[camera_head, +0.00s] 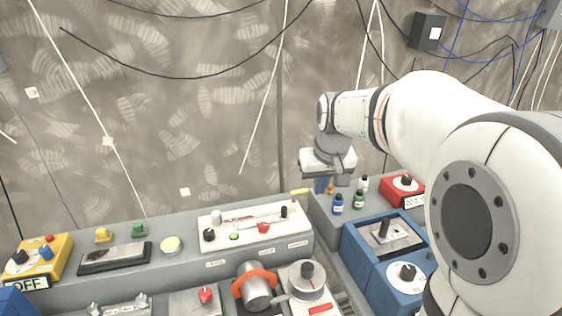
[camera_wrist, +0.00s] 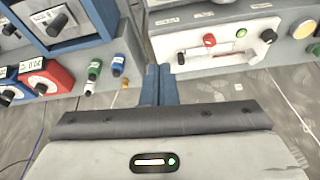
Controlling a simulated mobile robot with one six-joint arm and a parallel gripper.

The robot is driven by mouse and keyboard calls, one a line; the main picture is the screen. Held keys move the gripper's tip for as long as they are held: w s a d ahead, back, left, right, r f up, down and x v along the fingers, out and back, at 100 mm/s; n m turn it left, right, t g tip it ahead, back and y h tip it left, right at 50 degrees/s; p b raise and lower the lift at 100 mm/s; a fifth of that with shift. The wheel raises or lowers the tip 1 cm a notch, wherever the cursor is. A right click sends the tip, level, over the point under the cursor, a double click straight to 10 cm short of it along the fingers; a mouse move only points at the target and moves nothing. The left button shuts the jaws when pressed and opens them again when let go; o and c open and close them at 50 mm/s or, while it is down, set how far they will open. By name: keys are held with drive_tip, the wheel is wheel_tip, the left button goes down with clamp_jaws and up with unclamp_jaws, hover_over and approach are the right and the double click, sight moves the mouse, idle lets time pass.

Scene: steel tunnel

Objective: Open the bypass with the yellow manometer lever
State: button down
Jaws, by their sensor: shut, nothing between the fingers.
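A short yellow lever (camera_head: 300,191) sticks out near the back right corner of the white panel (camera_head: 222,243) in the head view. The panel also shows in the wrist view (camera_wrist: 200,68), with a red knob, a green button and black knobs on it. My gripper (camera_head: 320,190) points down just right of the lever, with its blue fingers shut and empty. In the wrist view the fingers (camera_wrist: 160,70) are together beside the panel's left end.
Small blue and green bottles (camera_head: 338,204) stand close right of my gripper, near a red box (camera_head: 402,190) and a blue joystick box (camera_head: 360,246). An orange-ringed cylinder (camera_head: 256,287) stands in front of the panel. The wall with hanging cables is behind.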

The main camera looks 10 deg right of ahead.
drive_tip(key=w+f, duration=0.4)
drive_tip(key=w, duration=0.8)
drive_tip(key=w+f+n, duration=0.1)
drive_tip(key=w+f, duration=0.3)
drive_tip(key=w, duration=0.9)
drive_tip(key=shift+w+y, duration=0.25)
drive_tip(key=shift+y, duration=0.05)
wheel_tip(320, 180, down, 9)
drive_tip(key=p, duration=0.4)
drive_tip(key=shift+s+d+f, duration=0.15)
drive_tip(key=shift+s, duration=0.25)
